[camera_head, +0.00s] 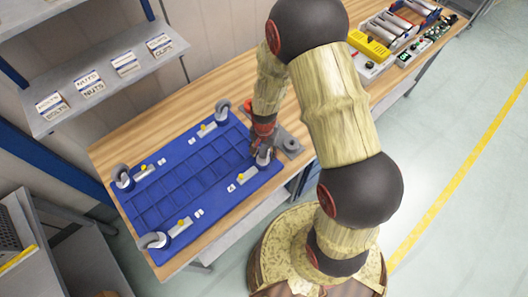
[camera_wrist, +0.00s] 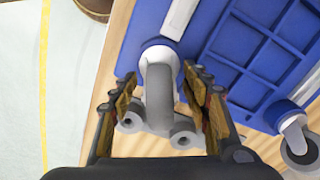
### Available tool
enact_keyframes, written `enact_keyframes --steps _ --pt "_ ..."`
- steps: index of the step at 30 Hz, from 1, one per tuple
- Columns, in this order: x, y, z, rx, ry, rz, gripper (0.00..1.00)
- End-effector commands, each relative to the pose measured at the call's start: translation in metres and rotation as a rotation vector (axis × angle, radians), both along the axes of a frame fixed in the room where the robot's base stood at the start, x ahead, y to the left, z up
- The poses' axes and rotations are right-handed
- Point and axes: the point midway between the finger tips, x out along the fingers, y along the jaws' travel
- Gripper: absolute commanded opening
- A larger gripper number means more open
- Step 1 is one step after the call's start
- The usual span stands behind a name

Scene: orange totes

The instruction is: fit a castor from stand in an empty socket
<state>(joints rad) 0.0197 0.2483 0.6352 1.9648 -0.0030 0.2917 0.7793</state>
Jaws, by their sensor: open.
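A blue dolly (camera_head: 190,178) lies on the wooden table with a castor at each corner. My gripper (camera_head: 262,150) is at the dolly's right corner, around the grey castor (camera_head: 264,158) there. In the wrist view my open gripper (camera_wrist: 160,80) has one finger on each side of this castor (camera_wrist: 159,88), with gaps visible beside the wheel. The castor stands at the pale round socket (camera_wrist: 160,48); its seat is partly hidden by the wheel. The grey stand (camera_head: 289,143) is just beyond the dolly's edge; its bosses (camera_wrist: 183,139) show bare in the wrist view.
Other castors stand at the back (camera_head: 222,108), left (camera_head: 122,176) and front (camera_head: 154,240) corners. A shelf (camera_head: 110,82) with labels for bolts, nuts and clips is at the upper left. A yellow bin (camera_head: 369,47) and tools crowd the table's far right end.

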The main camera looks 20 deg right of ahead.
Motion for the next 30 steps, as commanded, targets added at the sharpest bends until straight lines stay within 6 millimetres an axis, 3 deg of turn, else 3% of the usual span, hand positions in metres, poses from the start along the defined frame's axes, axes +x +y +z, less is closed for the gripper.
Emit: enact_keyframes --steps 11,24,30 --pt "0.000 0.000 0.007 0.000 -0.001 0.000 0.48" --pt "0.001 0.000 0.088 0.000 -0.004 0.000 0.48" --pt "0.000 0.000 0.113 0.000 -0.001 0.000 0.48"
